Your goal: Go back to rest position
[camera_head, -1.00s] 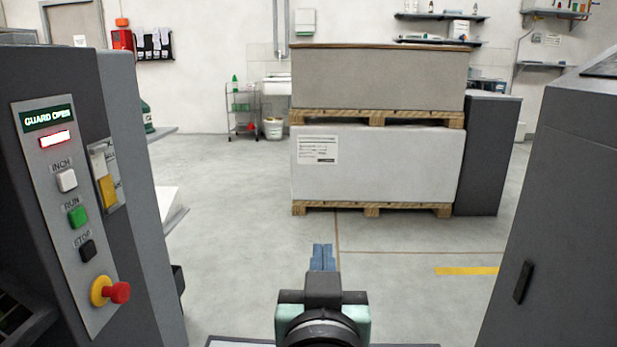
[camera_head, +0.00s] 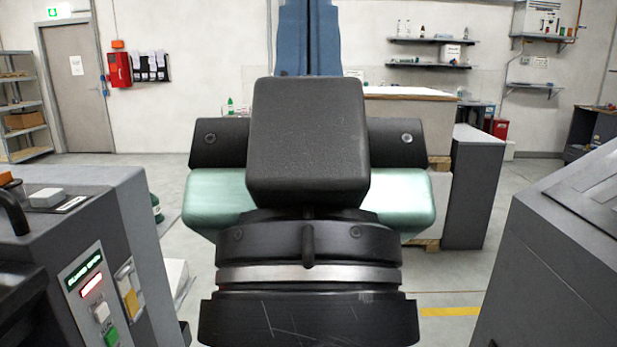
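My gripper (camera_head: 308,38) stands large in the middle of the head view, close to the camera. Its dark and pale green body fills the centre and its blue fingers point up past the top edge. The fingers lie side by side with only a thin dark line between them, and their tips are cut off by the frame. No held object shows in the visible part. The gripper body hides most of the stacked pallets (camera_head: 410,92) behind it.
A grey press unit with a control panel (camera_head: 92,290) stands at the left, its display lit green and red. Another dark unit (camera_head: 570,240) stands at the right. A dark grey cabinet (camera_head: 474,187) is beside the pallets. Clear floor shows at the right, with a yellow line (camera_head: 450,311).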

